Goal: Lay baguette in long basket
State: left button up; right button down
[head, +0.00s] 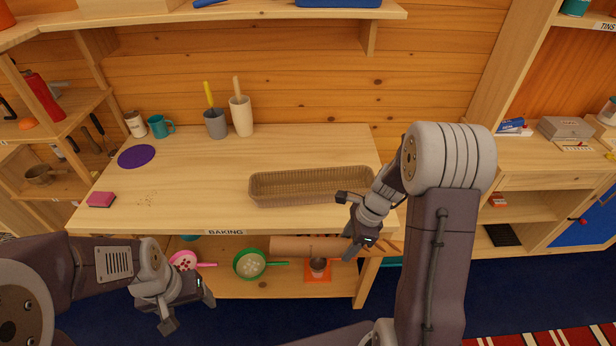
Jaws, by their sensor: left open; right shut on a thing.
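The long basket (310,187) is a woven tan tray, empty, near the front right of the baking table in the head view. The baguette (388,246) appears as a long brown loaf with slashes at its right end, the rest seemingly in a brown paper sleeve (300,246). It is level, just below the table's front edge in the picture. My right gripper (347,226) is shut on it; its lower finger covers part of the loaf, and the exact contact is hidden. My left gripper (188,312) is open and empty, low in front of the table.
A purple mat (137,156), pink sponge (101,200), teal mug (160,126) and two utensil pots (241,115) stand farther left and back.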

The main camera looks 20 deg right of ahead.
aim_at(313, 188)
jog(key=i, duration=1.1)
